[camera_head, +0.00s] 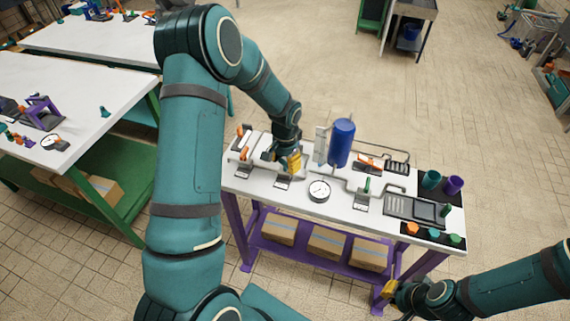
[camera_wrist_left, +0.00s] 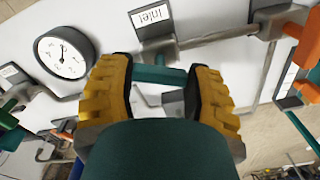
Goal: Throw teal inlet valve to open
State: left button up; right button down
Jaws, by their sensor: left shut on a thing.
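The teal inlet valve handle (camera_wrist_left: 160,75) shows in the left wrist view as a teal bar between the yellow fingers, beside a plate (camera_wrist_left: 151,18) marked "Inlet". My left gripper (camera_wrist_left: 163,92) is shut on this handle. In the head view my left gripper (camera_head: 289,163) is over the left part of the white bench (camera_head: 240,183), and it hides most of the valve. The handle lies across the gap between the fingers. My right gripper (camera_head: 388,289) is at the bench's front right, apart from everything on it; its finger gap is too small to judge.
A round gauge (camera_head: 319,190) stands right of my left gripper, and a blue tank (camera_head: 341,143) behind it. An orange handle (camera_wrist_left: 304,42) is close by on a pipe. Teal and purple cups (camera_head: 432,180) stand at the bench's right. Boxes (camera_head: 327,243) fill the lower shelf.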

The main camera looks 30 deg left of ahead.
aim_at(285, 162)
pick_arm(q)
jog(key=n+b, duration=0.1)
jog(key=n, duration=0.4)
jog(key=shift+n, duration=0.3)
dwell(0.4)
jog(key=o, duration=1.2)
notch_tip(285, 162, up, 12)
